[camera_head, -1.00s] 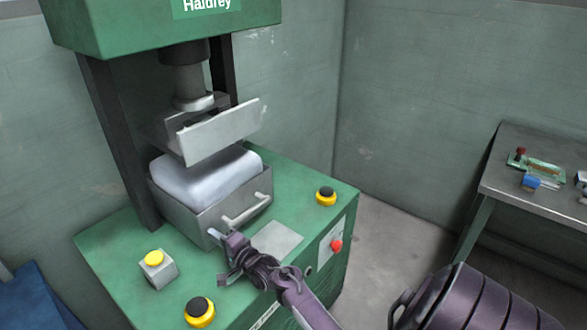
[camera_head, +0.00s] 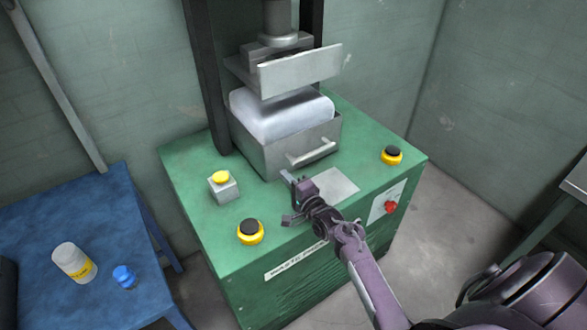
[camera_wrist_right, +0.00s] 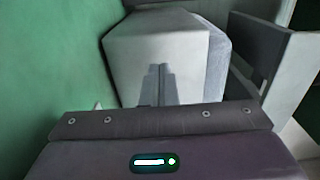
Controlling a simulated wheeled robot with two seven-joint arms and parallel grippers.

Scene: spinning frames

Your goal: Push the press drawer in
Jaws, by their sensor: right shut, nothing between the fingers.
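The press drawer (camera_head: 275,157) is a grey metal box with a light bar handle (camera_head: 312,153) on its front. A whitish rounded block (camera_head: 282,115) sits in it, below the press's raised plate (camera_head: 300,72). My right gripper (camera_head: 287,177) is shut and empty, low at the drawer's front near its left corner, left of the handle. In the right wrist view the shut fingertips (camera_wrist_right: 160,84) lie in front of the grey drawer front (camera_wrist_right: 150,50); contact cannot be told. My left gripper is not in view.
The green press bed (camera_head: 200,198) carries a yellow button box (camera_head: 222,187) and black-and-yellow buttons (camera_head: 250,232) (camera_head: 391,155). A red button (camera_head: 390,207) is on its front. A blue table (camera_head: 70,235) at left holds a white bottle (camera_head: 74,262) and a blue-capped item (camera_head: 124,277).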

